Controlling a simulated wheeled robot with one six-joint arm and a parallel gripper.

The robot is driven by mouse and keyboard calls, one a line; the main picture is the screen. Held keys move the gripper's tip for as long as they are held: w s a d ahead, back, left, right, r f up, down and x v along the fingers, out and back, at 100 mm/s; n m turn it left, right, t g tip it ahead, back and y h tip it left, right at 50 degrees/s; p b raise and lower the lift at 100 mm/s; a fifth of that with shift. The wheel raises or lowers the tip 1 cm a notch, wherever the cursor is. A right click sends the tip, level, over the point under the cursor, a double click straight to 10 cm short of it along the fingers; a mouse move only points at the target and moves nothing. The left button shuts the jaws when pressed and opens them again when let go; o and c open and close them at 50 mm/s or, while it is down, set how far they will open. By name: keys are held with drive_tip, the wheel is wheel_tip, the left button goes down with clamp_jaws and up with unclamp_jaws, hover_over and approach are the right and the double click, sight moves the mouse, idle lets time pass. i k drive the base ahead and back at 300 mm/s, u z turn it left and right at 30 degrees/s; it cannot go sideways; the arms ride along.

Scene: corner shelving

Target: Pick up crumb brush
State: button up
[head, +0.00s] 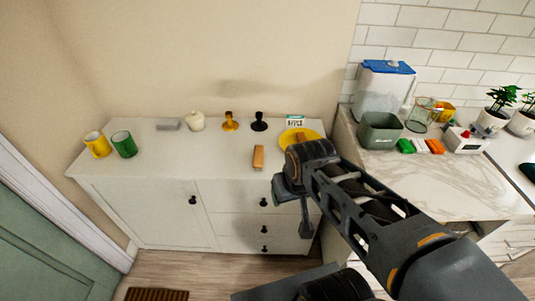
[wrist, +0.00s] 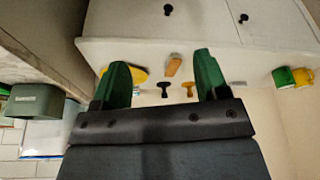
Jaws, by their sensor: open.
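A small tan, wooden-looking block, which I take to be the crumb brush (head: 258,157), lies on the white cabinet top near its front edge, left of the yellow plate. It also shows in the wrist view as a tan piece (wrist: 173,66) between the two green fingers, beyond their tips. My gripper (head: 305,226) hangs in front of the cabinet, right of the brush and apart from it. In the wrist view my gripper (wrist: 162,68) has its fingers wide apart with nothing between them. Bristles cannot be made out.
A yellow plate (head: 315,134) with a brown item lies right of the brush, partly behind my arm. Behind stand a gold (head: 230,122) and a black (head: 259,122) stamp-like object and a white jar (head: 195,121). Yellow and green mugs (head: 124,145) stand left. The marble counter (head: 440,187) adjoins right.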

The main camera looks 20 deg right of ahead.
sight(259, 153)
drive_tip(key=z, duration=0.55)
drive_tip(key=k, duration=1.25)
drive_tip(key=u, duration=0.05)
drive_tip(key=i, duration=0.45)
drive_tip(key=u, duration=0.85)
drive_tip(key=i, duration=1.35)
drive_tip(key=z, duration=0.55)
